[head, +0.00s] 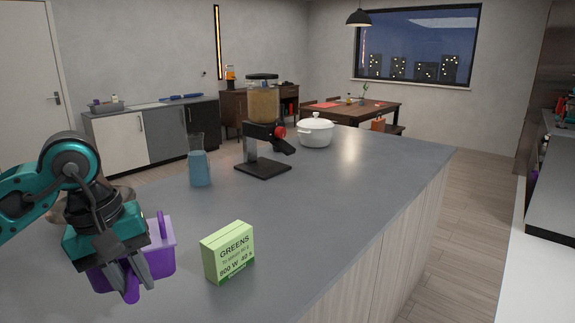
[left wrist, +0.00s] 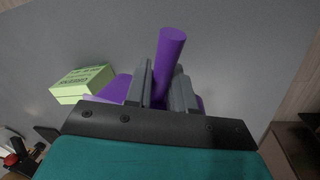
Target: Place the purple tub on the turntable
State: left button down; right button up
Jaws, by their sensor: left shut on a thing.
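The purple tub (head: 162,256) is at the lower left of the head view, over the grey counter, with an upright post on its far side. My left gripper (head: 137,284) is at its near side, shut on a purple handle of it. The left wrist view shows this purple handle (left wrist: 168,62) between the fingers (left wrist: 161,92). I cannot tell whether the tub touches the counter. A brownish round thing (head: 122,194) is mostly hidden behind my left arm; I cannot tell if it is the turntable. My right gripper is not in view.
A green GREENS box (head: 228,252) stands just right of the tub. A blue-filled bottle (head: 199,166), a dispenser with a black base (head: 263,140) and a white pot (head: 315,132) stand farther back. The counter (head: 330,205) right of the box is clear.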

pick_arm(q)
jog(key=d+f+m, duration=0.1)
jog(key=f+m, duration=0.1)
jog(key=f, duration=0.1)
jog(key=d+f+m, duration=0.1)
jog(key=f+m, duration=0.1)
jog(key=s+d+f+m+g, duration=0.1)
jog(key=d+f+m, duration=0.1)
jog(key=f, duration=0.1)
jog(key=shift+s+f, duration=0.1)
jog(key=shift+f, duration=0.25)
jog(key=shift+s, duration=0.1)
